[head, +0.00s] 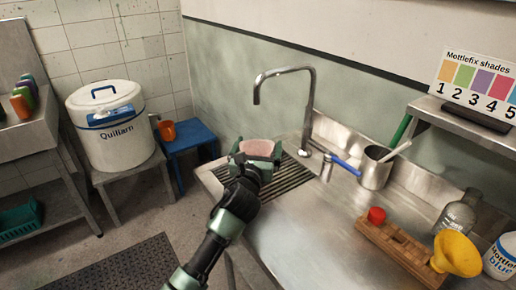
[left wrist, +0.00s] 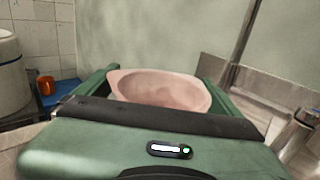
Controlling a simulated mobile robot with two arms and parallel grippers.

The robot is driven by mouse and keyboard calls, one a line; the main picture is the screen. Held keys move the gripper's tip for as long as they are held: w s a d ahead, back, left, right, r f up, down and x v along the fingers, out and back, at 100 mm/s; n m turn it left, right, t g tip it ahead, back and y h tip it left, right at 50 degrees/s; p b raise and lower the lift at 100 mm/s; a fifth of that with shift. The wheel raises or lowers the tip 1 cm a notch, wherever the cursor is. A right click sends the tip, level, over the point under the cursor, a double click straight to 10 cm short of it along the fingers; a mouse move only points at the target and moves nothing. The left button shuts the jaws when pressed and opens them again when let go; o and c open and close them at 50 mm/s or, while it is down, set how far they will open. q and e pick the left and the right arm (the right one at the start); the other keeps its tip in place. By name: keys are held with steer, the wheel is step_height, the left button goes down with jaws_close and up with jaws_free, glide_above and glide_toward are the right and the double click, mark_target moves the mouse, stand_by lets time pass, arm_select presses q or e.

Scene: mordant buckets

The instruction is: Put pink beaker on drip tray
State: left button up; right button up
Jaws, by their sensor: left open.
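The pink beaker (head: 257,147) is over the back left part of the slatted drip tray (head: 292,178) in the head view. My left gripper (head: 255,153) is open, with one finger on either side of the beaker. In the left wrist view the beaker's pink rim and open mouth (left wrist: 160,90) show between the green fingers (left wrist: 158,88). The beaker looks upright. Its base is hidden behind my gripper, so I cannot tell whether it touches the tray. My right gripper is not in view.
The tall faucet (head: 312,100) rises just right of the beaker. A steel pot (head: 374,172), a wooden rack (head: 395,245) and a yellow funnel (head: 458,254) stand farther right on the steel counter. An orange cup (head: 167,130) is on a blue stool (head: 190,140) at left.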

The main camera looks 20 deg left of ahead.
arm_select(q)
steer(key=s, duration=0.4)
steer(key=s+d, duration=0.1)
steer(key=s, duration=0.7)
steer(key=shift+d+r, duration=0.15)
steer(key=shift+d, duration=0.1)
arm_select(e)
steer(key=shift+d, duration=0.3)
